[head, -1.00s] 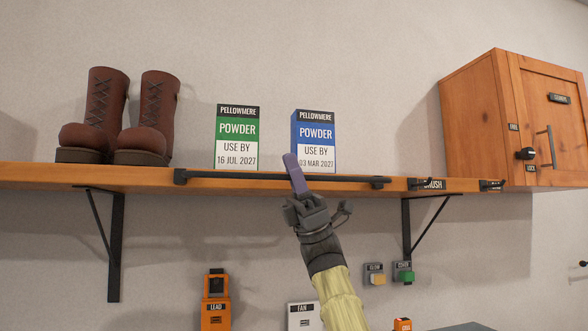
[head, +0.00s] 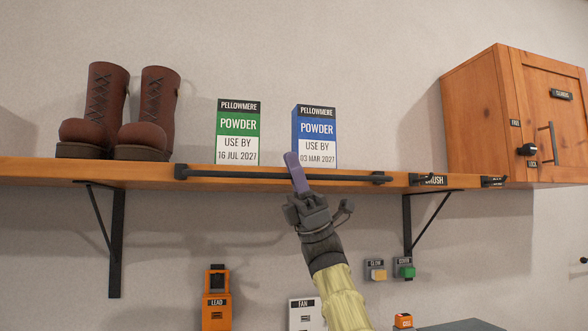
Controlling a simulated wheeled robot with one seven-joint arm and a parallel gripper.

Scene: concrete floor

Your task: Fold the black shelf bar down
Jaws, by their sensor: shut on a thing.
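The black shelf bar (head: 240,174) runs along the front edge of the wooden shelf (head: 145,176), between a black bracket at each end. It lies level, low in front of the two powder boxes. My gripper (head: 297,172) reaches up from below at the bar's right half. Its purple finger overlaps the bar and stands in front of the blue box's lower left corner. The jaws are shut on the bar, though the hand hides the exact contact.
A green powder box (head: 238,133) and a blue powder box (head: 315,138) stand behind the bar. Brown boots (head: 148,108) stand at left. A wooden cabinet (head: 480,115) hangs at right. Brackets (head: 116,245) support the shelf. Switches (head: 376,274) and an orange box (head: 216,300) sit below.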

